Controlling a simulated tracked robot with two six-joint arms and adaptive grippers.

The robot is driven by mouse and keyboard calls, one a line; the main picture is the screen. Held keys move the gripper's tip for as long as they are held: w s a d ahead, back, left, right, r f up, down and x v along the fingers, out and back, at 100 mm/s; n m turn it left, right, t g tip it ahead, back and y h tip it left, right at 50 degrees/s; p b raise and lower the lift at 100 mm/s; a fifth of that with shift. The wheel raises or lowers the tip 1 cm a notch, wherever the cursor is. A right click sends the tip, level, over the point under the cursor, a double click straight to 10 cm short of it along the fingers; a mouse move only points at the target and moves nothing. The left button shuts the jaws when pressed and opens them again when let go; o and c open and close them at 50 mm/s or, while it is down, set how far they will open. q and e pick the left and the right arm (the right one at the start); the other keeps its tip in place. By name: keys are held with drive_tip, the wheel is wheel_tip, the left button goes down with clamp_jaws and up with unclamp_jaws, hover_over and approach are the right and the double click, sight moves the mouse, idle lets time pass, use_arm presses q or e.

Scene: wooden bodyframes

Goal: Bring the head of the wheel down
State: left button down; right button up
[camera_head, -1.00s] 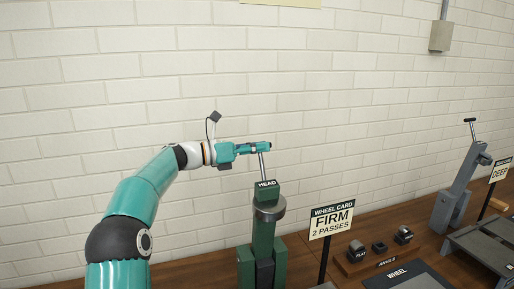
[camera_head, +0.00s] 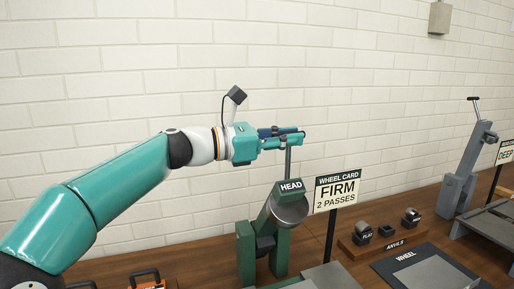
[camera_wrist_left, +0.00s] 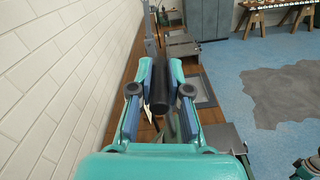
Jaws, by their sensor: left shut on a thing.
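The green wheel head (camera_head: 288,210) with its HEAD label stands on the wooden bench in the head view, tilted to the right above its green post (camera_head: 246,252). A metal lever (camera_head: 288,163) rises from its top. My left gripper (camera_head: 290,138) is at the top of the lever, shut on its handle. In the left wrist view, the black handle (camera_wrist_left: 159,88) lies between the two fingers of the gripper (camera_wrist_left: 160,100). The fingers partly hide the handle in the head view.
The wheel card (camera_head: 337,191) reads FIRM, 2 PASSES and stands right of the head. An anvil rack (camera_head: 385,244) and the dark WHEEL mat (camera_head: 385,268) lie further right. A grey lever machine (camera_head: 463,178) stands at far right. Orange-handled items (camera_head: 146,279) sit at lower left.

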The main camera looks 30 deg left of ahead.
use_arm(q)
drive_tip(key=s+d+f+m+b, duration=0.3)
drive_tip(key=s+d+f+b, duration=0.1)
drive_tip(key=f+b, duration=0.4)
drive_tip(key=s+d+f+m+b, duration=0.4)
drive_tip(key=d+f+b, duration=0.3)
drive_tip(key=f+b, duration=0.2)
drive_tip(key=s+d+f+m+b, duration=0.4)
drive_tip(key=d+f+b, duration=0.2)
drive_tip(key=f+b, duration=0.2)
drive_tip(key=shift+s+f, duration=0.25)
drive_tip(key=shift+f, duration=0.25)
drive_tip(key=shift+d+f, duration=0.15)
drive_tip(key=c, duration=1.2)
unclamp_jaws()
drive_tip(key=shift+s+a, duration=0.1)
drive_tip(key=shift+a, duration=0.1)
drive_tip(key=shift+o, duration=0.2)
drive_tip(key=shift+r, duration=0.2)
